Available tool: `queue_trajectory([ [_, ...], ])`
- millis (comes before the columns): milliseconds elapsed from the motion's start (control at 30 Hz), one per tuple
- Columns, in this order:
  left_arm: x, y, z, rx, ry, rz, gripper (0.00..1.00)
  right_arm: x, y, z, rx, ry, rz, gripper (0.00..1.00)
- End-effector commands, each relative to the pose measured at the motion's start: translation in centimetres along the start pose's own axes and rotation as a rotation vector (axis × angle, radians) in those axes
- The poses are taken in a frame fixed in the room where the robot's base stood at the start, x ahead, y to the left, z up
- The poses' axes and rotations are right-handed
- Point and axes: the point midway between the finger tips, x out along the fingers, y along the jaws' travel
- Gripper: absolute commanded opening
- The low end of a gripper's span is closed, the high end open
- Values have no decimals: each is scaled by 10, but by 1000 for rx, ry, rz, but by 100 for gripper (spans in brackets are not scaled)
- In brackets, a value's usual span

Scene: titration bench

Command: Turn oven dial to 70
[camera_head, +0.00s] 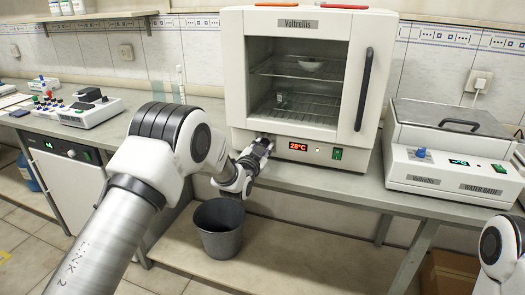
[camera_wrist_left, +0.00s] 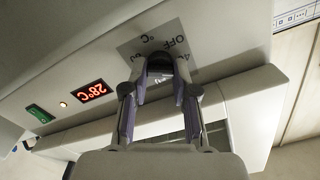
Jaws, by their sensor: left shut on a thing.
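My left gripper (camera_head: 262,143) is at the lower left of the oven's front panel. In the left wrist view my gripper (camera_wrist_left: 158,82) is shut on the oven dial (camera_wrist_left: 160,68), with a finger on each side. The dial is mostly hidden; "OFF" and part of the printed scale show around it. Its pointer setting cannot be read. My right gripper is out of view.
A water bath (camera_head: 450,150) stands right of the oven. A green switch (camera_head: 337,154) sits right of the display. A small instrument (camera_head: 85,112) is on the left bench.

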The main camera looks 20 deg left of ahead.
Motion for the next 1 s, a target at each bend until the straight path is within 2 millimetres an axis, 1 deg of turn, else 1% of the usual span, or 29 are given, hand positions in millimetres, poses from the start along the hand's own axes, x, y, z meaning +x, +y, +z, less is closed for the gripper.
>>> queue_trajectory([
  [33,0,1,1,40,2,-1,0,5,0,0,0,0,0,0],
  [100,0,1,1,107,2,-1,0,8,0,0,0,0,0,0],
  [1000,0,3,2,961,1,-1,0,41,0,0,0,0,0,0],
])
